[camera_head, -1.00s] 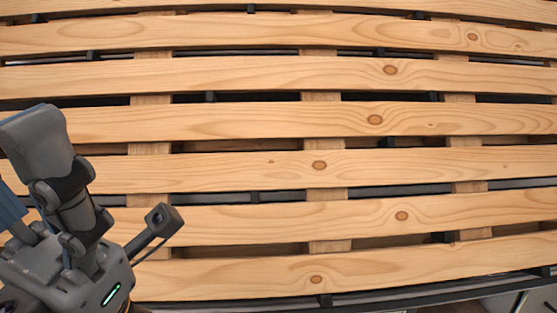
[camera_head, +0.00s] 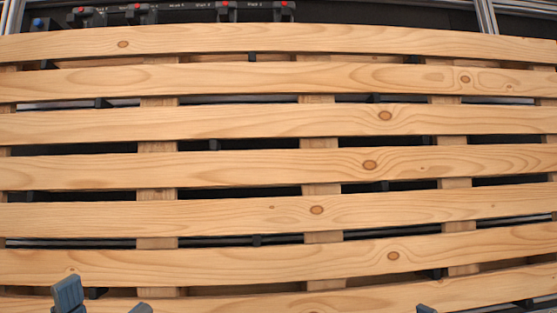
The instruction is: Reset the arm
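My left gripper (camera_head: 104,301) shows only at the bottom left edge of the head view. A blue-grey fingertip pad and a second dark tip stand well apart, with nothing seen between them, so it looks open. The rest of the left arm is below the frame. A small dark tip at the bottom edge, right of centre, appears to be part of my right gripper (camera_head: 425,309). The rest of it is out of view. Both are in front of the near slats of a wooden pallet (camera_head: 230,122).
The pallet's pale, knotted slats fill most of the view, with dark gaps between them and nothing lying on top. Behind it is a dark labelled rack (camera_head: 180,17) with red-topped and blue parts. Metal posts (camera_head: 485,15) stand at the back corners.

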